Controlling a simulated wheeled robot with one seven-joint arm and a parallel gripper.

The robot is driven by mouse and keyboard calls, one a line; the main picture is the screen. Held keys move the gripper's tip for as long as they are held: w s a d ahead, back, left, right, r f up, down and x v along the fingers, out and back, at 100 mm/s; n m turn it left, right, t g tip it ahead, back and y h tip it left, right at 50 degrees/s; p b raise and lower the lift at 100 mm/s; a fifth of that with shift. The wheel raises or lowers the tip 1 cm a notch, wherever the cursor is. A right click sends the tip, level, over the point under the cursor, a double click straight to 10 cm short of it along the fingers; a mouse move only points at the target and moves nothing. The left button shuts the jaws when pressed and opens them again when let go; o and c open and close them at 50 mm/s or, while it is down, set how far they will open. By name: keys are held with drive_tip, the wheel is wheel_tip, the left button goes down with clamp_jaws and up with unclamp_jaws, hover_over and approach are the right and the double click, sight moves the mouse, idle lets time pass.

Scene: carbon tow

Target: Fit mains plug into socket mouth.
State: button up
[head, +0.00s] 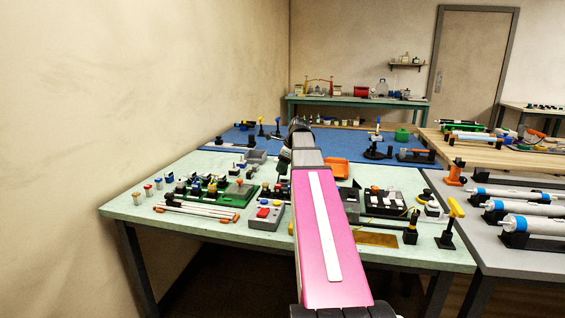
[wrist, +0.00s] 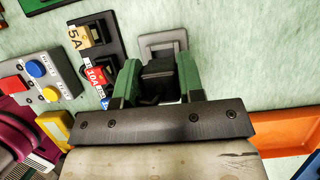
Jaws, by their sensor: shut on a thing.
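In the wrist view my gripper (wrist: 159,78), with two green fingers, is shut on a black block-shaped mains plug (wrist: 158,72). The plug sits between the fingers, and its lower part is hidden by them and by the dark crossbar. Just beyond the fingertips is a grey square frame, which looks like the socket mouth (wrist: 178,38). The plug overlaps the near part of this frame in the picture. I cannot tell whether they touch or how much height is between them. In the head view my pink arm hides the plug and the socket.
Black holders labelled 5A (wrist: 78,37) and 10A (wrist: 96,77) stand close left of the gripper. A grey button box (wrist: 42,78) lies further left. An orange tray (wrist: 285,139) is at lower right. The pale green bench right of the socket is clear in the wrist view.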

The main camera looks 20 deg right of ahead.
drive_tip(key=shift+f, duration=0.9)
drive_tip(key=shift+f, duration=1.1)
idle(0.8)
drive_tip(key=o, duration=1)
drive_tip(key=v, duration=1)
drive_tip(key=shift+s+d+r, duration=0.15)
drive_tip(key=shift+r, duration=0.2)
drive_tip(key=shift+s, duration=0.1)
